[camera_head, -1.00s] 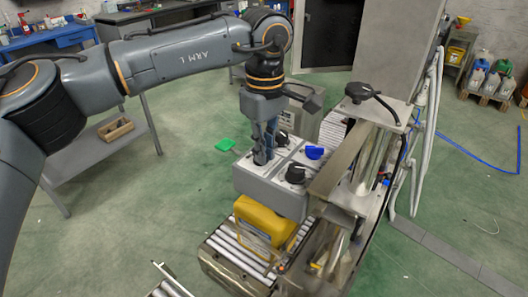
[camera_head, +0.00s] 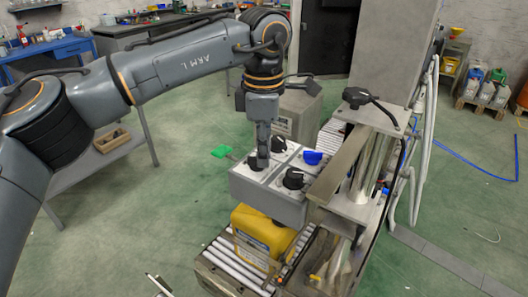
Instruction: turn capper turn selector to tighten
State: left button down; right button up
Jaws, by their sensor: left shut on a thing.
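The capper's grey control box (camera_head: 268,205) stands above the roller conveyor, with several knobs on its pale top. My left gripper (camera_head: 262,162) points straight down at the left front of this top. Its fingers are shut on a knob (camera_head: 254,164), mostly hidden by them; a dark edge shows at their tips. A black knob (camera_head: 278,144) sits behind, a blue knob (camera_head: 312,157) at the back right, and another black knob (camera_head: 293,178) at the front right. The labels are too small to read. My right gripper is out of view.
A yellow canister (camera_head: 262,236) stands on the rollers (camera_head: 222,262) below the box. The capper's steel frame (camera_head: 345,170) rises close on the right. A shelf with a wooden tray (camera_head: 112,140) is at left. Green floor left of the box is mostly clear.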

pick_arm(q)
jog(key=shift+f, duration=0.1)
dwell(0.3)
jog(key=c, duration=1.4)
grip_release()
notch_tip(320, 180, up, 12)
jog(key=shift+r, duration=0.1)
